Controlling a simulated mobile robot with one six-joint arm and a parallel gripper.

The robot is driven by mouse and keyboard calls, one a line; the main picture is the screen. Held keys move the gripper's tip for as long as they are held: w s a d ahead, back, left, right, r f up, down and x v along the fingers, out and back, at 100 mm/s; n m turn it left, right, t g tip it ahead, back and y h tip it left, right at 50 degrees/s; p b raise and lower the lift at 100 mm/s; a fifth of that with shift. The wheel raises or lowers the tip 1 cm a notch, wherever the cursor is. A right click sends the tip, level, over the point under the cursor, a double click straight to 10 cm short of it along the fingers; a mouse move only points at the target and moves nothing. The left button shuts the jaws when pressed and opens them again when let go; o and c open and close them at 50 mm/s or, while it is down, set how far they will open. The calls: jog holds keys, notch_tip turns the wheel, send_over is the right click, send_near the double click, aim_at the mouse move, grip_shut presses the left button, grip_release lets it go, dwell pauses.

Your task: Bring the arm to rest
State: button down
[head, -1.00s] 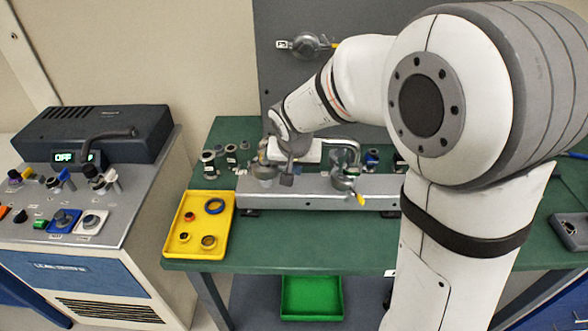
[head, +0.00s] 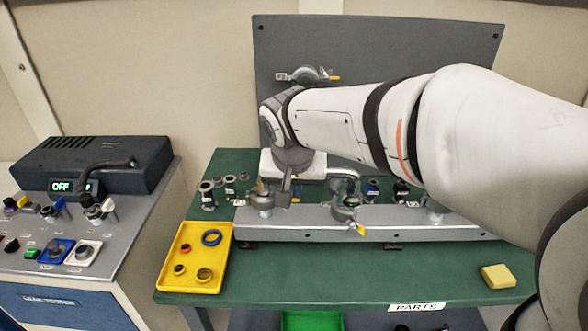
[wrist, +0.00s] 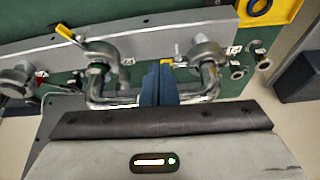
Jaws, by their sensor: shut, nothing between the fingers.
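My arm reaches in from the right in the head view, above the green bench. My gripper (head: 287,190) points down over the grey rail (head: 400,219), near a clamp fitting (head: 262,197) at the rail's left end. In the wrist view my gripper (wrist: 160,68) has its two dark blue fingers together with nothing between them. A bent metal pipe (wrist: 120,98) passes close to the fingers there. I cannot tell whether they touch it. A second clamp with a yellow-tipped handle (head: 346,212) sits to the right of my gripper.
A yellow tray (head: 166,279) with rings stands at the bench's left front. A grey panel (head: 400,50) with a valve (head: 306,75) rises behind. The leak tester (head: 95,165) at left reads OFF. A yellow block (head: 498,276) lies at the right front. The bench's front strip is mostly clear.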

jog(key=s+d+f, duration=0.3)
jog(key=s+d, duration=0.4)
jog(key=s+d+f+n+g, duration=0.1)
jog(key=s+d+f, duration=0.1)
jog(key=s+d, duration=0.4)
jog(key=shift+s+d+f, duration=0.4)
jog(key=shift+s, duration=0.6)
dwell(1.0)
